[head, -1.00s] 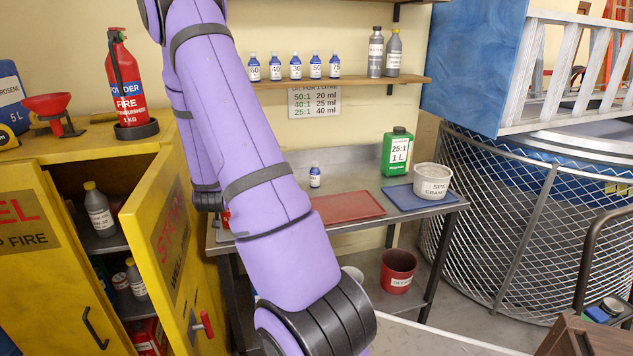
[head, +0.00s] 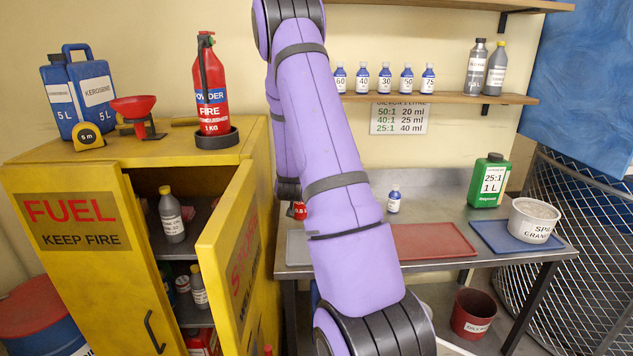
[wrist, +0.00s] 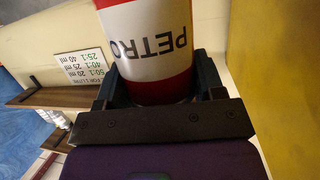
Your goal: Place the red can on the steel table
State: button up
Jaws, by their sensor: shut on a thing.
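The red can (wrist: 150,50), with a white band lettered "PETRO", fills the middle of the wrist view. My gripper (wrist: 157,80) is shut on it, with one dark finger on each side. In the head view my arm hides the gripper and most of the can; a small red patch (head: 298,211) at the arm's left edge is probably part of it. The steel table (head: 445,203) stands behind my arm against the wall. I cannot tell the can's height above it.
On the table are a red tray (head: 432,241), a blue tray (head: 500,240), a small blue bottle (head: 393,202), a green jug (head: 488,182) and a white tub (head: 533,221). A yellow fuel cabinet (head: 75,270) with an open door (head: 235,270) stands left. A bottle shelf (head: 440,98) hangs above.

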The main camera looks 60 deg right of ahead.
jog(key=w+d+f, duration=0.1)
jog(key=d+f, duration=0.3)
jog(key=d, duration=0.4)
jog(key=shift+w+d+f, duration=0.15)
jog(key=shift+w+d, duration=0.15)
jog(key=shift+w, duration=0.1)
jog(key=shift+f, duration=0.15)
jog(key=o, duration=1.4)
jog(key=shift+c, duration=0.2)
jog(key=v, duration=1.2)
